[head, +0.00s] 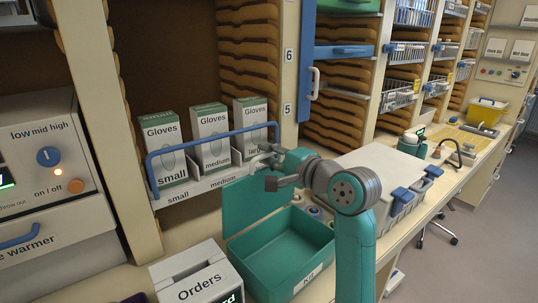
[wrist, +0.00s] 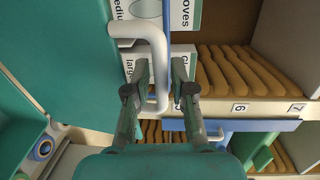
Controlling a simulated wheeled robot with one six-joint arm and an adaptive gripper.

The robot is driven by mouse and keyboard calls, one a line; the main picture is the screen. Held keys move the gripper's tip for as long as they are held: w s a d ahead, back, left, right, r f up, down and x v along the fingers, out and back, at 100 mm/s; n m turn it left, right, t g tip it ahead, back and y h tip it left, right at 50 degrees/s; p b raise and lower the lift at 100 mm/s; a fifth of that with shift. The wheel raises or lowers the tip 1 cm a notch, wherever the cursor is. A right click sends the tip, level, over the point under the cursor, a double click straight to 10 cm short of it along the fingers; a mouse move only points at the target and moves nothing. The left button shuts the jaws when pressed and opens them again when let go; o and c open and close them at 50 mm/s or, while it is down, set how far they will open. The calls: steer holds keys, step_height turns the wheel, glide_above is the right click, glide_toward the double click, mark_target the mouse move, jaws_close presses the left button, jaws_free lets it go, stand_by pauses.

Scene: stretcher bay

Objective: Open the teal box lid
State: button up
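The teal box (head: 285,255) stands on the counter with its lid (head: 250,205) raised steeply behind the open, empty-looking inside. In the wrist view the teal lid (wrist: 60,50) fills the left side, and its white loop handle (wrist: 160,70) reaches to the middle. My gripper (head: 272,168) is at the lid's upper right edge in the head view. The exact contact is partly hidden.
Glove boxes (head: 211,135) stand behind a blue rail (head: 200,145) close behind the lid. A white Orders box (head: 195,272) stands left of the teal box. A grey case (head: 385,170) with blue latches is to the right, behind my arm.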

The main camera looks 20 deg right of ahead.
jaws_close()
steer(key=shift+s, duration=0.1)
steer(key=shift+s+d+f, duration=0.2)
steer(key=shift+s+d, duration=0.15)
steer(key=shift+s, duration=0.4)
steer(key=shift+s+d+f, duration=0.2)
steer(key=shift+s+d, duration=0.15)
steer(key=shift+s, duration=0.35)
jaws_free()
